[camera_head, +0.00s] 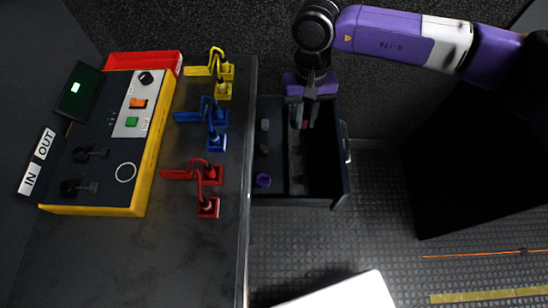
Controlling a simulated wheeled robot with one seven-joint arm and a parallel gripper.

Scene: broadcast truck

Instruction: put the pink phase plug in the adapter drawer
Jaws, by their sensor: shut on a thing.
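My gripper (303,116) points down into the open adapter drawer (322,202), in the far part of it. A small pinkish-red bit of the pink phase plug (304,124) shows between the fingers, and the gripper is shut on it. The fingers hide most of the plug. I cannot tell whether it touches the drawer floor. The drawer has a grey divider down the middle. Its left part holds a purple ring-shaped piece (263,180) and small dark pieces (265,125).
A dark worktop (200,255) lies left of the drawer. On it are a yellow-edged control box (145,170), a red tray (165,60), and yellow, blue (217,120) and red (208,175) connectors near the edge. The drawer's right part looks largely bare. Open floor lies in front.

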